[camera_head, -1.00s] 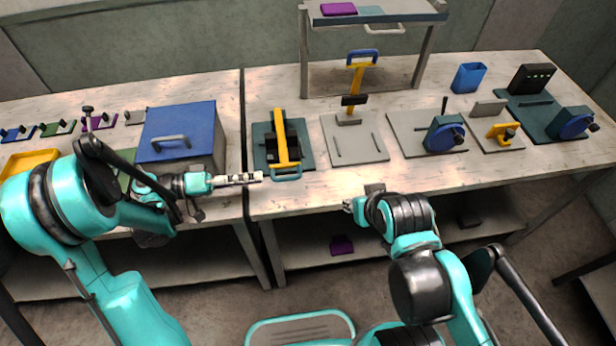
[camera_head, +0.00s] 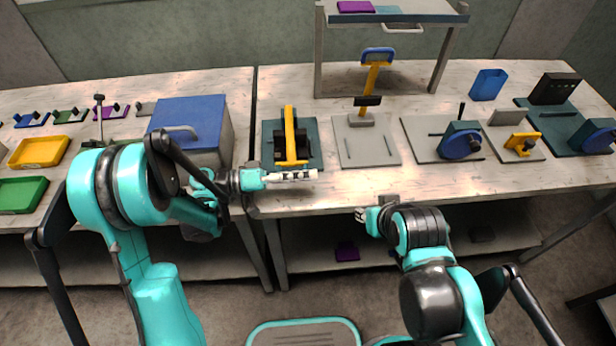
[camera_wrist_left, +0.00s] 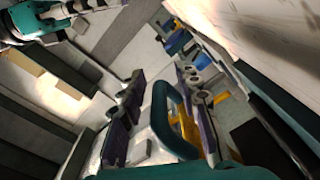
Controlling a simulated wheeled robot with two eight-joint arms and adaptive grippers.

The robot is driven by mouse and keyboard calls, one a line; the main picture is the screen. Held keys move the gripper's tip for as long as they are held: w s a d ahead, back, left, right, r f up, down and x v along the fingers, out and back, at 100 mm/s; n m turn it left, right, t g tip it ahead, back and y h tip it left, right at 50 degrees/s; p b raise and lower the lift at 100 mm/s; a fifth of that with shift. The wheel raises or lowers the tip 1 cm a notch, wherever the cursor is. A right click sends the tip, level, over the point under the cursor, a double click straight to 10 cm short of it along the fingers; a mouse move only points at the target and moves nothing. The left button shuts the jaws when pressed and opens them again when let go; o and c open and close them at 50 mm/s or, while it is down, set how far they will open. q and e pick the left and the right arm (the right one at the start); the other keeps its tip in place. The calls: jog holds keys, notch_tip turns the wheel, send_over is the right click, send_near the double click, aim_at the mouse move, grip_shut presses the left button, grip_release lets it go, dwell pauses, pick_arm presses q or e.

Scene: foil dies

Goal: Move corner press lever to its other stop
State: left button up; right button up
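A press with a dark teal base (camera_head: 270,157) stands near the front left corner of the right-hand bench. Its yellow lever (camera_head: 290,125) lies low, pointing toward the front edge. My left gripper (camera_head: 305,175) is at the lever's front end and covers its handle in the head view. In the left wrist view the teal loop handle (camera_wrist_left: 172,120) sits between the two spread fingers of my left gripper (camera_wrist_left: 165,110), with the yellow lever (camera_wrist_left: 188,130) behind it. I cannot tell whether a finger touches it. My right gripper (camera_head: 360,213) is off the bench's front edge, its fingers too small to read.
A second press, on a grey base (camera_head: 352,150), has its yellow lever (camera_head: 370,75) raised. A blue box (camera_head: 190,125) stands left of the near press. Devices with blue wheels (camera_head: 460,143) stand to the right. A raised shelf (camera_head: 440,18) stands at the back.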

pick_arm(q)
jog(key=shift+d, duration=0.45)
grip_shut()
